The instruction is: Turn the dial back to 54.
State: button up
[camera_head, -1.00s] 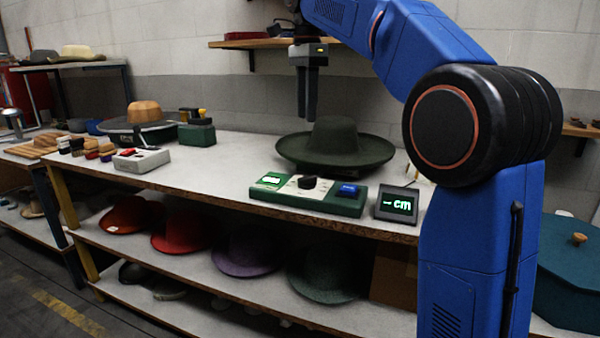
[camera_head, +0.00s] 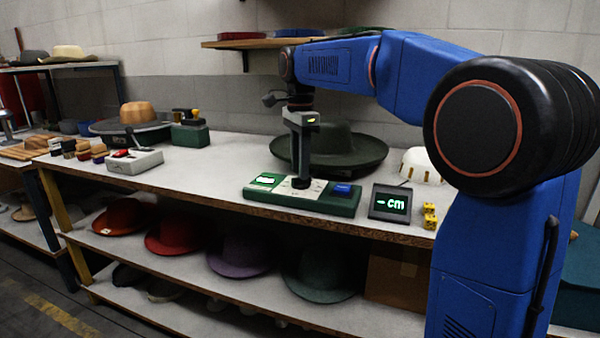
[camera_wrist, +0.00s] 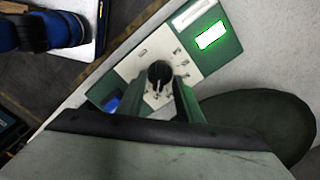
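The dial is a round black knob (camera_wrist: 159,74) on the pale plate of a green control box (camera_head: 345,205). In the wrist view its pale pointer line shows, with small marks around it that I cannot read. My gripper (camera_head: 301,180) points straight down over the dial and hides most of it in the head view. In the wrist view its two fingers (camera_wrist: 163,82) stand apart, one on each side of the knob; I cannot tell whether they touch it. The box has a lit green screen (camera_wrist: 211,36), its figure unreadable, and a blue button (camera_head: 342,189).
A small black display (camera_head: 390,203) reading "- cm" stands right of the box, with yellow blocks (camera_head: 430,215) beyond it. A dark green hat (camera_head: 345,150) sits close behind my gripper. A grey box (camera_head: 134,161) stands left on the bench (camera_head: 215,175), with clear bench between.

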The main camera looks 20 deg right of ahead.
jog(key=shift+f, duration=1.1)
grip_shut()
